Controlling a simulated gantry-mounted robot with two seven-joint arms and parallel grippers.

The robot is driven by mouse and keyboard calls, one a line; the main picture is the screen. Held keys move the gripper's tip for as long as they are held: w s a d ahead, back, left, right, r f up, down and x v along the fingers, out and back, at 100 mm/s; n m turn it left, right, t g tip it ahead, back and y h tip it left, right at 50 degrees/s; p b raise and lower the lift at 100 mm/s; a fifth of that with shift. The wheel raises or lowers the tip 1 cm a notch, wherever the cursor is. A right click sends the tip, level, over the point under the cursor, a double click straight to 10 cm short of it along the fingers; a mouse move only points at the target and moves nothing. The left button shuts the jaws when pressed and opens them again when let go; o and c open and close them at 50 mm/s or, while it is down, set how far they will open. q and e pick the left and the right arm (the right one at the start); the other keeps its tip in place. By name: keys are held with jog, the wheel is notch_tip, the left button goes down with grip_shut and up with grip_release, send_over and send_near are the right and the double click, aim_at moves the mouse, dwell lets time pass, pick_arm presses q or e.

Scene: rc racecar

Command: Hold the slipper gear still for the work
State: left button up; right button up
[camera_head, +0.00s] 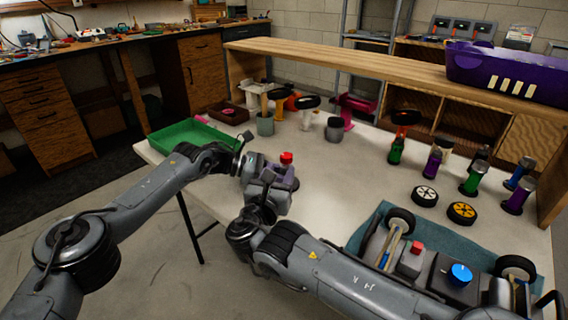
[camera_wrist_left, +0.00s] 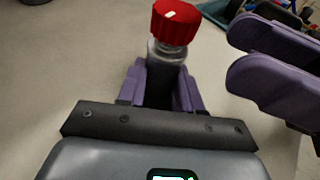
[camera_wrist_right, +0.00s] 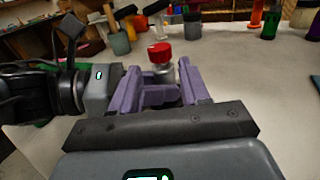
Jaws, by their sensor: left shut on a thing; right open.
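A small part with a red cap (camera_head: 286,157), a silver collar and a dark body stands upright in my left gripper (camera_wrist_left: 165,90). The left wrist view shows its red cap (camera_wrist_left: 175,22) above the purple fingers, which are shut on the dark body. The right wrist view also shows the red cap (camera_wrist_right: 160,52). My right gripper (camera_wrist_right: 157,75) is open, with its fingers close to the held part. In the head view, both grippers meet over the table's left side. I cannot make out a separate slipper gear.
An RC car chassis (camera_head: 394,246) lies on a blue-green towel (camera_head: 372,225) at the front right. A green tray (camera_head: 190,138) sits at the left edge. The table's middle is clear.

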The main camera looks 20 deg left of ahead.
aim_at(285, 161)
jog(key=shift+w+a, duration=0.1)
jog(key=shift+w, duration=2.35)
jog(key=shift+c, duration=0.4)
jog(key=c, duration=0.7)
